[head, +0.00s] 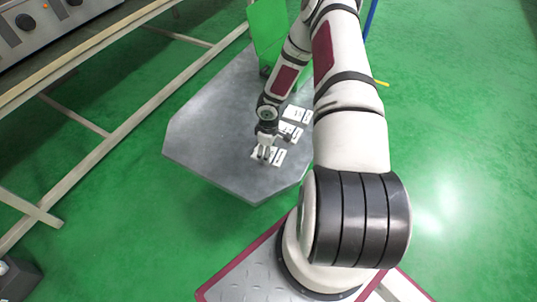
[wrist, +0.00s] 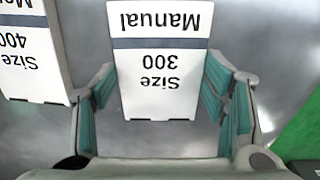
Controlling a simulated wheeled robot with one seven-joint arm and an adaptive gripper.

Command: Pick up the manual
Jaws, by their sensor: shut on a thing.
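The white manual (wrist: 162,75), labelled "Manual" and "Size 300" with a dark band between, is in the middle of the wrist view, its print upside down. My gripper (wrist: 160,88) has its teal-padded fingers at the left and right sides of this manual, shut on it. In the head view my gripper (head: 264,154) points down at the near part of the grey table (head: 205,130), with white manuals around its tips. I cannot tell whether the held manual is clear of the table.
Another manual (wrist: 32,60), "Size 400", lies close at left in the wrist view. More white manuals (head: 294,113) lie farther back on the table. A green panel (head: 267,30) stands at the table's far end. A bench frame (head: 95,150) runs along the left.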

